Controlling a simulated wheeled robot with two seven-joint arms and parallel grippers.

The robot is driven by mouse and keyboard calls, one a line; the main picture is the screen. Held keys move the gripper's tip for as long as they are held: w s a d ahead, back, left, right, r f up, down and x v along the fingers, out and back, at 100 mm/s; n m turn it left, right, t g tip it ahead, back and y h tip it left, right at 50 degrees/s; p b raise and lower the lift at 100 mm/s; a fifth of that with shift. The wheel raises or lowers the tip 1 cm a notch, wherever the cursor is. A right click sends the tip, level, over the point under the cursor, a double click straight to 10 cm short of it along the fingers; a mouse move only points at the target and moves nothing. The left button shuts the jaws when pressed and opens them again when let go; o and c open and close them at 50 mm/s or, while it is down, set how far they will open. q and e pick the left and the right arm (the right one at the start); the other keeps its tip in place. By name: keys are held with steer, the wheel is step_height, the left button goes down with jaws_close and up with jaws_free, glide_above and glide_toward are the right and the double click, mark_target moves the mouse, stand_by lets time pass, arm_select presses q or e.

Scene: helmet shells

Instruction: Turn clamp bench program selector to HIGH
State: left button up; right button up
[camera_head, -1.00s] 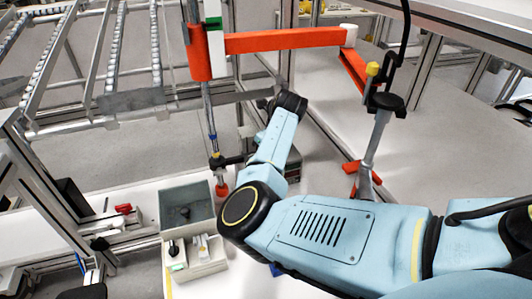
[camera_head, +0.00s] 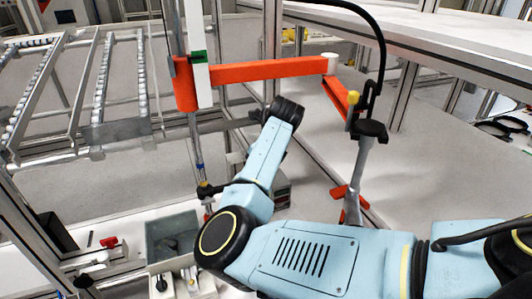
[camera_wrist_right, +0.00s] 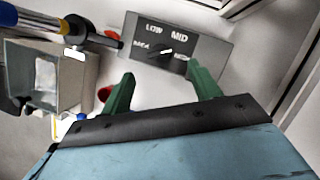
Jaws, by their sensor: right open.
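The clamp bench program selector is a grey panel (camera_wrist_right: 205,52) in the right wrist view, printed with LOW, MID and other, less readable labels. A small dark knob (camera_wrist_right: 158,53) with a white pointer mark sits on it; the pointer lies slantwise, and I cannot tell its setting for sure. My right gripper (camera_wrist_right: 160,86) is open, its two green fingers spread just below the knob in the picture, with nothing between them. In the head view my right arm crosses from the right, and its gripper is not visible. My left gripper is in neither view.
The right wrist view shows a grey open box (camera_wrist_right: 72,75) and a dark-tipped rod (camera_wrist_right: 100,38) at left. In the head view, a red horizontal arm (camera_head: 265,70) and a stand (camera_head: 362,165) rise near my arm. A grey bin (camera_head: 150,238) stands lower left.

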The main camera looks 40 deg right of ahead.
steer(key=v, duration=0.7)
stand_by(0.3)
